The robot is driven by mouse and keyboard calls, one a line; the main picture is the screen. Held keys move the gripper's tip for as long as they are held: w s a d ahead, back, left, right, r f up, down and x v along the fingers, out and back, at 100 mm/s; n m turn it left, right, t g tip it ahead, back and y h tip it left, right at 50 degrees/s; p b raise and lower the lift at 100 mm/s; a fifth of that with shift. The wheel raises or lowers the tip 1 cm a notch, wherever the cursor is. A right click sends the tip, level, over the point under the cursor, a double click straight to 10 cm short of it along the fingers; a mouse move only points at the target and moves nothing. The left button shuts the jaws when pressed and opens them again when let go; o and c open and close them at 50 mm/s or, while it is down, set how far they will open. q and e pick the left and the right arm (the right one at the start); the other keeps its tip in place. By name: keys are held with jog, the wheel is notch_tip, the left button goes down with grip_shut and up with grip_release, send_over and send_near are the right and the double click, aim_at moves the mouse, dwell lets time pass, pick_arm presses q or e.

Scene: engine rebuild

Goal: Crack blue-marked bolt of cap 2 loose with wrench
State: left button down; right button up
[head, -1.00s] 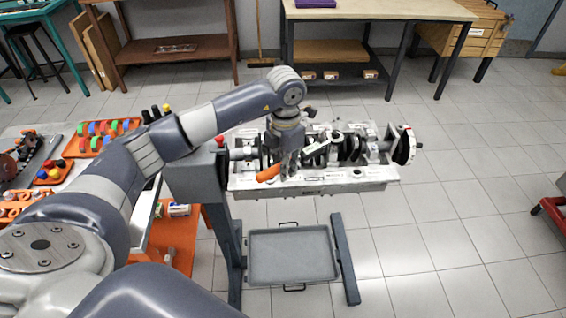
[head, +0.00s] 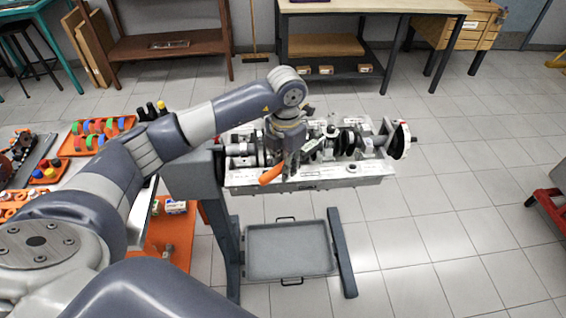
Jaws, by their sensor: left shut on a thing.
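The engine block (head: 345,183) with its crankshaft is held on a grey stand in the middle of the view. My left gripper (head: 290,168) points down over the near side of the block, left of its middle. It is shut on the wrench, whose orange handle (head: 271,174) sticks out to the lower left. The wrench's far end is partly hidden by the gripper and the engine parts. Cap 2 and its blue-marked bolt cannot be made out. My right gripper is not in view.
A grey drip tray (head: 290,275) lies on the floor beneath the block. Orange trays of coloured parts (head: 98,133) stand on a table at left. Workbenches line the back. The floor to the right is mostly clear, with a red item (head: 548,205) at the edge.

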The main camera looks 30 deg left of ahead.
pick_arm(q)
jog(key=shift+d, duration=0.3)
jog(key=shift+s+d+n, duration=0.25)
jog(key=shift+d+n, duration=0.35)
jog(key=shift+d, duration=0.1)
jog(key=shift+d+p, duration=0.1)
jog(key=shift+p, duration=0.2)
jog(key=shift+s+d+n, duration=0.15)
jog(key=shift+d+n, duration=0.45)
jog(key=shift+d, duration=0.15)
jog(key=shift+d, duration=0.15)
dwell(0.3)
jog(key=shift+d+n+p, duration=0.35)
jog(key=shift+d+n, duration=0.25)
jog(key=shift+d, duration=0.15)
